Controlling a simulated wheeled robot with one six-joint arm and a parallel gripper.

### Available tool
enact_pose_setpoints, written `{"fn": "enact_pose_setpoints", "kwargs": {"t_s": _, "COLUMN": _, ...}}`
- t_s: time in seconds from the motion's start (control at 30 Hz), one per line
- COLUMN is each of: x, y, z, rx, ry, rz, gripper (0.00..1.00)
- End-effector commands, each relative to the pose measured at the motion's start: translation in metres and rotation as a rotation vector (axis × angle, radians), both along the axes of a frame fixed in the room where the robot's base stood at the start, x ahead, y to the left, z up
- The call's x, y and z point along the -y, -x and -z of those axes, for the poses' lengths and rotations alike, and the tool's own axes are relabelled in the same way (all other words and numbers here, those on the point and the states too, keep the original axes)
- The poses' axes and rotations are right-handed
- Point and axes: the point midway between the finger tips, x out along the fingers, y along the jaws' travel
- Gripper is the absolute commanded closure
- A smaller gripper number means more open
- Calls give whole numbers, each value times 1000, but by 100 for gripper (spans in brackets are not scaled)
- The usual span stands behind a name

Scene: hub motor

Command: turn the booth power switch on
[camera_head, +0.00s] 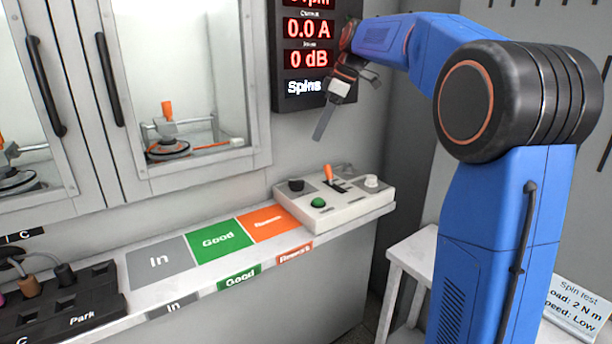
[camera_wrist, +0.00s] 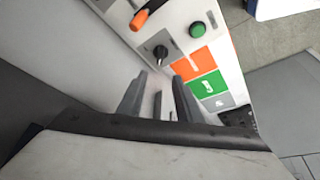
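The control box (camera_head: 340,205) sits at the right end of the shelf. It carries a black knob (camera_head: 296,184), a green button (camera_head: 318,202), an orange lever (camera_head: 328,173) and a white knob (camera_head: 371,181). I cannot read which is the power switch. My gripper (camera_head: 347,110) is above the box, in front of the display, apart from every control. In the wrist view, my gripper (camera_wrist: 160,82) is open and empty, with the black knob (camera_wrist: 160,51) just beyond the gap. The green button (camera_wrist: 197,30) and orange lever (camera_wrist: 140,19) lie farther off.
The display (camera_head: 305,55) shows lit red readings above the box. In, Good and Rework mats (camera_head: 220,238) lie left of the box. A glazed booth (camera_head: 185,80) stands behind the shelf. A black Park rack (camera_head: 70,310) is at lower left, a white stool (camera_head: 415,255) at right.

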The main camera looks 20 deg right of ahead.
Motion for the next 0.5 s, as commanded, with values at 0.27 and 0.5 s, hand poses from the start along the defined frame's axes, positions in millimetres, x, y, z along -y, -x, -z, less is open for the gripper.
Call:
{"fn": "enact_pose_setpoints", "kwargs": {"t_s": 0.27, "x": -14, "y": -6, "z": 35, "rx": -3, "ry": -1, "rz": 0, "gripper": 68}}
{"fn": "enact_pose_setpoints", "kwargs": {"t_s": 0.5, "x": -28, "y": -13, "z": 75, "rx": -5, "ry": 0, "rz": -1, "gripper": 68}}
